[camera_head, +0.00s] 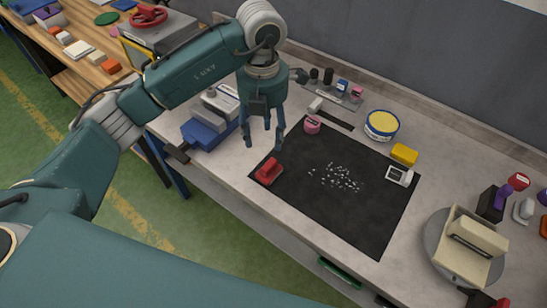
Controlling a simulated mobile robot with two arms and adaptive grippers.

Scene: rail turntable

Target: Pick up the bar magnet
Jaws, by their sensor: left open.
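A red block with a raised grip (268,171), which I take to be the bar magnet, lies at the near left edge of the black mat (375,225). My left gripper (264,146) hangs down with its fingers apart and nothing between them. In the picture its fingertips are just above the red block and do not touch it. How high they are over the table is hard to tell. My right gripper is not in view.
Many small silvery bits (337,178) lie scattered mid-mat. A pink roll (312,124), a white device (399,175), a yellow block (404,154) and a round tin (381,125) stand around it. A blue-based vise (208,133) is left of the gripper; a turntable (432,240) is at right.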

